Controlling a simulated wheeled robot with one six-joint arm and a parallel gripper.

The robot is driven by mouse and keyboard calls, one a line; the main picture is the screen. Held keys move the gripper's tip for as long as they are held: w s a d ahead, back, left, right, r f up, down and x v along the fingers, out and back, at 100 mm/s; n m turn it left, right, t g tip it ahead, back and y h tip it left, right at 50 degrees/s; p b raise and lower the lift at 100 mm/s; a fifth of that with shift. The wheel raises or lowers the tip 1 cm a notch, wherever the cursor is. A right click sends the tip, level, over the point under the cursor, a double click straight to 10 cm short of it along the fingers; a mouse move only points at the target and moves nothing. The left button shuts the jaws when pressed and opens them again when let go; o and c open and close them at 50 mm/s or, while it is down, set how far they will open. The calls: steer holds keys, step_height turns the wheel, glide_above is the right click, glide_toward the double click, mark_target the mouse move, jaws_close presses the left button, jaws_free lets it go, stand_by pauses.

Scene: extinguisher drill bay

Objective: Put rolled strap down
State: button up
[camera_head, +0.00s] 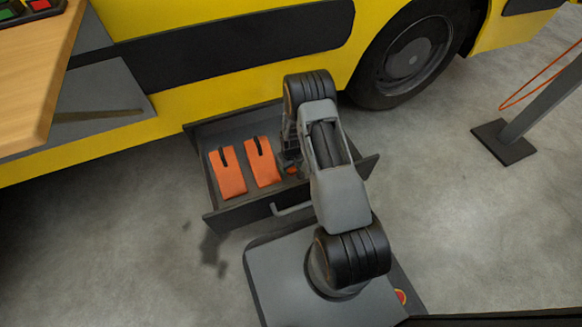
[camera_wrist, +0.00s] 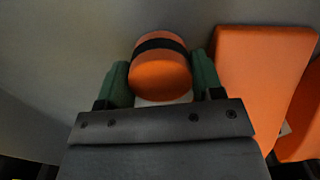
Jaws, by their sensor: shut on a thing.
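The rolled strap (camera_wrist: 160,72) is an orange roll with a black band around it. In the wrist view it sits between the two green fingertips of my gripper (camera_wrist: 162,80), which is shut on it. In the head view only a small orange bit of it (camera_head: 291,170) shows beside my arm, at the right part of the open drawer (camera_head: 240,206). My arm hides most of the gripper there. I cannot tell whether the strap touches the drawer floor.
Two flat orange pieces with black tabs, a left one (camera_head: 228,174) and a right one (camera_head: 263,163), lie in the drawer. The drawer sticks out of a yellow vehicle (camera_head: 215,65). A wooden top (camera_head: 40,75) is at upper left, and a grey post (camera_head: 540,105) stands at right.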

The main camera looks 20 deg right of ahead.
steer(key=shift+f, duration=0.15)
steer(key=o, duration=0.8)
steer(key=shift+c, duration=0.2)
steer(key=s+a+r+t+p, duration=0.1)
steer(key=s+r+p, duration=0.15)
steer(key=r, duration=1.25)
steer(key=s+a+r+p, duration=0.1)
steer(key=a+r+p, duration=0.15)
steer(key=r, duration=1.25)
steer(key=s+a+r+m+t, duration=0.1)
steer(key=s+a+r, duration=0.1)
steer(key=s+r, duration=1.1)
steer(key=shift+s+r+m+t, duration=0.2)
steer(key=shift+s+m+t, duration=0.15)
steer(key=shift+s, duration=0.65)
